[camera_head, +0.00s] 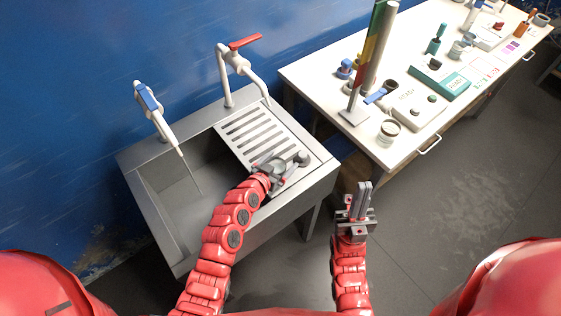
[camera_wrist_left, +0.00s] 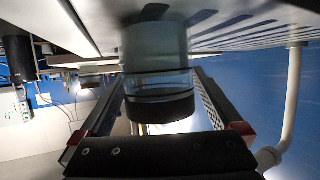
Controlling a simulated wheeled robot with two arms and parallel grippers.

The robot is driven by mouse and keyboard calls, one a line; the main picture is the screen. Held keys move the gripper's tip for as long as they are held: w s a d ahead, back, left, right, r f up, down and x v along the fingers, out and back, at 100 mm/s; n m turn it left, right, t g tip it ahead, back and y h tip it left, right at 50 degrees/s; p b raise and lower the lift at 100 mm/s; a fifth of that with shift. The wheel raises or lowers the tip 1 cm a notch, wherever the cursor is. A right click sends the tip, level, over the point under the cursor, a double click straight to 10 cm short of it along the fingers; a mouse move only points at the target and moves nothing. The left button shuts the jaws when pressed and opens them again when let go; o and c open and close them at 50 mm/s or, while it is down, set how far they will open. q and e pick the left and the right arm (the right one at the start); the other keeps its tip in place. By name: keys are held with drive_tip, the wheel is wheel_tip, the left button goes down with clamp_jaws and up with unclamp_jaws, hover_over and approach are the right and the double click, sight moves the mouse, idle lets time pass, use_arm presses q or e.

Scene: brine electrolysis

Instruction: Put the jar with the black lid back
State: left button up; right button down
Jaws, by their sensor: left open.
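A clear jar (camera_wrist_left: 155,45) with a black lid (camera_wrist_left: 160,106) fills the middle of the left wrist view, which shows it upside down. It stands on the sink's slotted drainboard (camera_head: 246,123), and its round top (camera_head: 302,157) shows near the right edge in the head view. My left gripper (camera_head: 288,164) is open at the jar, with one finger on either side of it. Whether the fingers touch the glass is not clear. My right gripper (camera_head: 362,192) is empty, its fingers together, in front of the table's near corner.
The sink basin (camera_head: 180,190) lies left of the drainboard, with a red-handled tap (camera_head: 235,62) and a blue-and-white nozzle (camera_head: 150,100) behind.

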use_arm(q)
drive_tip(key=shift+r+p, duration=0.25)
drive_tip(key=shift+p, duration=0.05)
drive_tip(key=shift+s+a+b, duration=0.15)
drive_tip(key=shift+a+b, duration=0.05)
drive_tip(key=shift+b, duration=0.1)
drive_tip(key=b+v, duration=0.4)
drive_tip(key=v, duration=0.7)
drive_tip(key=shift+s, duration=0.3)
